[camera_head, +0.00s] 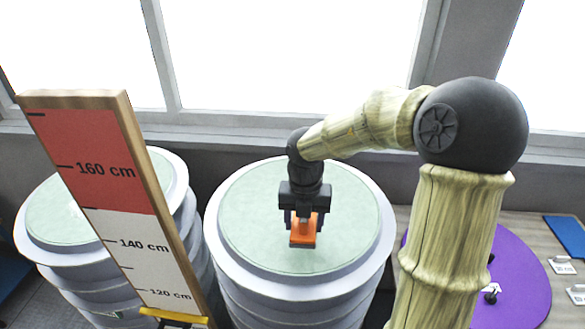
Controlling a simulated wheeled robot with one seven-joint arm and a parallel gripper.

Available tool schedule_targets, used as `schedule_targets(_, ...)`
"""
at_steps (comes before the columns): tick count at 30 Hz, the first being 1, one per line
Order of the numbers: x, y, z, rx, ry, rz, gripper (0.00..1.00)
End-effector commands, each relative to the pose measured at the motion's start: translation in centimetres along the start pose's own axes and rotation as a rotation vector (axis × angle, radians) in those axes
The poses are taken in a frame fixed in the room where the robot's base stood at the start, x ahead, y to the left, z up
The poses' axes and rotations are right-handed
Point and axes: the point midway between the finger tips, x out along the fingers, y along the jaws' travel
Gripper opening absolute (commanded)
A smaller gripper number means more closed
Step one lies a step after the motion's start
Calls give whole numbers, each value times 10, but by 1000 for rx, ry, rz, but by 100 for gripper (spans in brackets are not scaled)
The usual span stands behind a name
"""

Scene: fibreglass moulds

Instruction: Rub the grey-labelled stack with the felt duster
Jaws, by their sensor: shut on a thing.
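My gripper (303,218) points down and is shut on an orange block with a dark part, which I take to be the felt duster (303,238). The duster is over the middle of the pale green round top of the centre stack (255,225). I cannot tell whether it touches that top. A second stack (60,220) of pale grey rings with a green top stands at the left, partly behind a height board. A small label shows low on that stack, too small to read. No label shows on the centre stack, so I cannot tell which stack is grey-labelled.
A tall red and white height board (105,180) with a wooden frame leans between the stacks. A purple disc (528,285) lies on the wooden table at the right. A blue pad (567,238) and small white tags lie beyond it. Windows line the back wall.

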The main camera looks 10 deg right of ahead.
Motion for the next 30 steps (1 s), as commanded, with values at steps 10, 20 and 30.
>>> schedule_targets(10, -28, 1, 0, -1, -3, 0, 35)
schedule_targets(20, -33, 6, -2, -13, -1, 0, 35)
schedule_targets(30, -33, 6, -2, -13, -1, 0, 35)
